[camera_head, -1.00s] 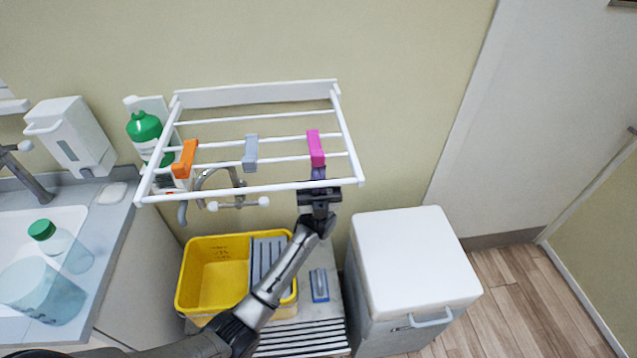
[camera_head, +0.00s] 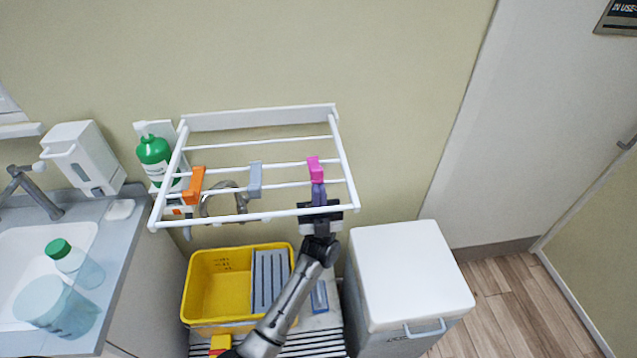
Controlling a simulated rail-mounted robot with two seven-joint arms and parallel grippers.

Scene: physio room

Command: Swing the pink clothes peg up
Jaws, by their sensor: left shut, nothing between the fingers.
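The pink clothes peg (camera_head: 315,168) sits on a bar at the right of the white wall rack (camera_head: 258,218). Its upper part shows as a short pink block. My left gripper (camera_head: 318,188) comes up from below past the rack's front bar. Its fingers are shut and empty, with their tips right at the peg's lower end. Whether they touch it or only cover part of it, I cannot tell. My right gripper is not in view.
An orange peg (camera_head: 194,186) and a grey peg (camera_head: 255,179) hang further left on the rack. Below are a yellow bucket (camera_head: 218,285) and a white-lidded bin (camera_head: 405,270).

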